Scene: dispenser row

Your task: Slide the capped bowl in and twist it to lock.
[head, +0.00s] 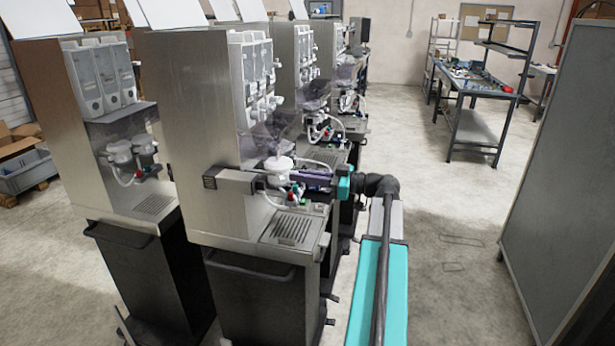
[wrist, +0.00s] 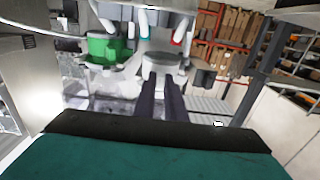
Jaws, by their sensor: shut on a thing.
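The capped bowl (head: 279,164) is white with a lid and sits at the front of the nearer dispenser (head: 195,110) in the head view. In the wrist view a pale round part of it (wrist: 163,64) shows just beyond the fingertips. My gripper (head: 296,178) reaches in from the right, with its teal body outside the machine. In the wrist view its two dark fingers (wrist: 163,82) lie close together and are shut on the bowl. The exact contact is too small to see. I cannot tell whether the bowl is locked.
A green part (wrist: 104,48) stands left of the fingers in the wrist view. Tubes and small fittings crowd the bowl. A drip grate (head: 290,229) lies below. More dispensers stand left and behind. Open floor (head: 450,200) lies to the right, before a grey panel (head: 565,170).

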